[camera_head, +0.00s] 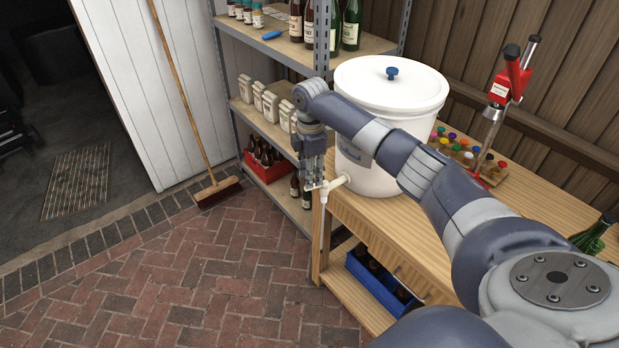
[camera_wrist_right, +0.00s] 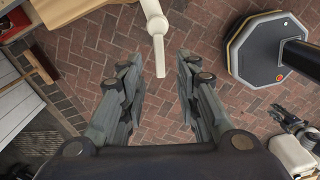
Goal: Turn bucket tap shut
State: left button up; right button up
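The white bucket (camera_head: 391,95) with a blue-knobbed lid stands on the wooden bench. Its cream tap (camera_head: 337,184) sticks out low on the left, over the bench edge, with a thin pale tube (camera_head: 323,235) hanging below. My right gripper (camera_head: 311,187) points down at the tap's outer end. In the wrist view the right gripper (camera_wrist_right: 157,66) is open, and the tap (camera_wrist_right: 152,10) with its pale downward part reaches between the fingers, with gaps on both sides. The tap lever's position is unclear. My left gripper (camera_wrist_right: 282,113) seems to show small at right; its opening is unclear.
The bench (camera_head: 440,235) holds colourful-capped vials (camera_head: 462,150) and a red bottle capper (camera_head: 507,88). A blue crate (camera_head: 372,282) sits beneath. The metal shelf (camera_head: 285,60) with bottles stands close behind the gripper. A broom (camera_head: 218,188) leans left. The brick floor (camera_head: 220,265) is clear.

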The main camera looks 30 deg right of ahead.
jog(key=shift+f, duration=1.55)
pick_arm(q)
jog(key=shift+s+r, duration=0.3)
jog(key=shift+s, duration=0.1)
pick_arm(e)
jog(key=shift+c, duration=0.6)
grip_shut()
